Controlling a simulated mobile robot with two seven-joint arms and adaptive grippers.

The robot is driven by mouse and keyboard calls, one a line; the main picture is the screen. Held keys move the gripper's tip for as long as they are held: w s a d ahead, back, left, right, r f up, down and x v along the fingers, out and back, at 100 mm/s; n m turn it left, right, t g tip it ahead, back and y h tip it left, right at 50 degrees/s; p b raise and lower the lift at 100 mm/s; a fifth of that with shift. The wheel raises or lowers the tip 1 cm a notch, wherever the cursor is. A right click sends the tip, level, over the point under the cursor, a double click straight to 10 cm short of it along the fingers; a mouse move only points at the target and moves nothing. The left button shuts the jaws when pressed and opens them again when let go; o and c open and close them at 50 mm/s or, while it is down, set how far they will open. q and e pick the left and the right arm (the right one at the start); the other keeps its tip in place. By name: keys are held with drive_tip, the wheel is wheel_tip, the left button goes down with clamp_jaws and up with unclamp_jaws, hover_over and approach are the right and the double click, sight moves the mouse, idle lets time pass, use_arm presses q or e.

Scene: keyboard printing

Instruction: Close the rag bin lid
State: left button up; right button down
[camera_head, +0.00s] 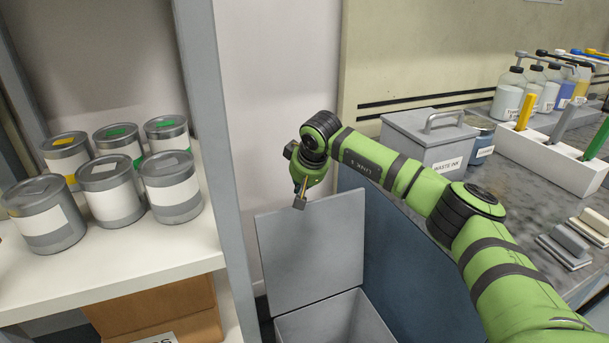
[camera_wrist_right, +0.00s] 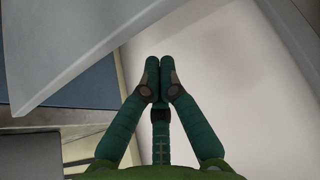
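The grey rag bin (camera_head: 335,322) stands at the bottom middle of the head view, between the shelf and the blue bench side. Its lid (camera_head: 312,252) is open and stands up, its broad face toward me. My right gripper (camera_head: 299,196) is at the upper edge of the lid in the head view; I cannot tell whether it touches. In the right wrist view its fingertips (camera_wrist_right: 160,66) meet, with nothing between them. A grey panel (camera_wrist_right: 70,45) at the upper left there looks like the lid. My left gripper is not in view.
A shelf (camera_head: 120,262) with several paint cans is at the left, and its grey post (camera_head: 222,140) stands close to the bin. At the right is a bench with a waste ink box (camera_head: 425,140), a white holder (camera_head: 555,160) and several bottles.

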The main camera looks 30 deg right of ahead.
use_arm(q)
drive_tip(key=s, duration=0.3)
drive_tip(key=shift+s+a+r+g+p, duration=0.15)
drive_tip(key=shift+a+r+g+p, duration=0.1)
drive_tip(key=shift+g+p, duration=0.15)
use_arm(e)
drive_tip(key=s, duration=0.2)
drive_tip(key=s+r, duration=0.1)
drive_tip(key=s, duration=0.1)
drive_tip(key=shift+a, duration=0.1)
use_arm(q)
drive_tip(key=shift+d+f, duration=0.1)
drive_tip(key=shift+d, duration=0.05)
